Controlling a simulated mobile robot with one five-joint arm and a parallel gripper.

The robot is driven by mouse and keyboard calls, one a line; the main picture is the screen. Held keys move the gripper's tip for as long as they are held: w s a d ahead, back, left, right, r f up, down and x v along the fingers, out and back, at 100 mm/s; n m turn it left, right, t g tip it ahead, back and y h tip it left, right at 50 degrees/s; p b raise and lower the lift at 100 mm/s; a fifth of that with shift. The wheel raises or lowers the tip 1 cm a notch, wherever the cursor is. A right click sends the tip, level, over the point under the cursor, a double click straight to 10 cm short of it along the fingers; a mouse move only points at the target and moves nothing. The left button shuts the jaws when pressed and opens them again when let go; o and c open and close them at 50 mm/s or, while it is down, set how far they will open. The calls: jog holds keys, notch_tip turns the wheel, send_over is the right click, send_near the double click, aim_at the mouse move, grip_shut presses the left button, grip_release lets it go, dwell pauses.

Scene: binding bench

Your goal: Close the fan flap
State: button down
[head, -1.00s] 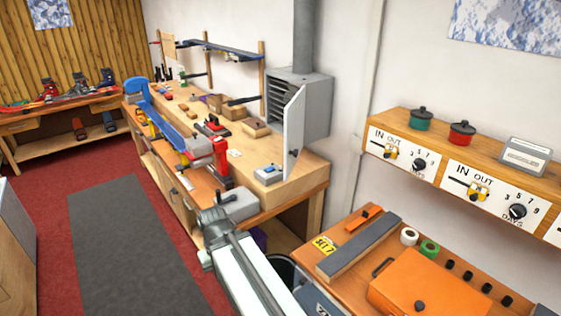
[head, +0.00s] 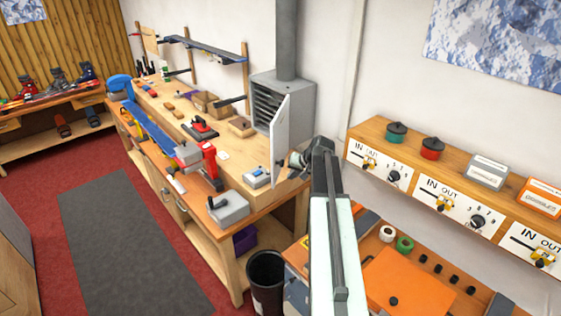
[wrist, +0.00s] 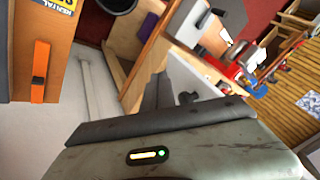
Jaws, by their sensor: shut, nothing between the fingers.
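The fan flap (head: 280,127) is a pale grey panel hinged on the grey fan box (head: 262,106) on the wall. In the head view it stands open, swung out from the box, whose dark slats show behind it. My gripper (head: 297,160) is shut and empty. It is close to the lower right side of the flap, on its outer face; I cannot tell whether they touch. In the wrist view a grey panel with a dark knob lies beyond my wrist housing, probably the flap. The fingertips are not clear there.
The wooden workbench (head: 268,203) under the fan box holds a small grey-blue box (head: 257,178), a red clamp and other tools. A shelf (head: 363,135) with dial panels runs along the wall at right. An orange case (head: 405,285) lies on the near table. A black bin (head: 266,275) stands on the floor.

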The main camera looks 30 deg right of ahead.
jog(key=d+r, duration=0.2)
jog(key=d, duration=0.2)
jog(key=w+a+f+b, duration=0.3)
jog(key=w+f+b, duration=0.5)
jog(key=shift+w+a+f+m+t, duration=0.2)
jog(key=shift+w+m+t, duration=0.1)
jog(key=shift+m, duration=0.1)
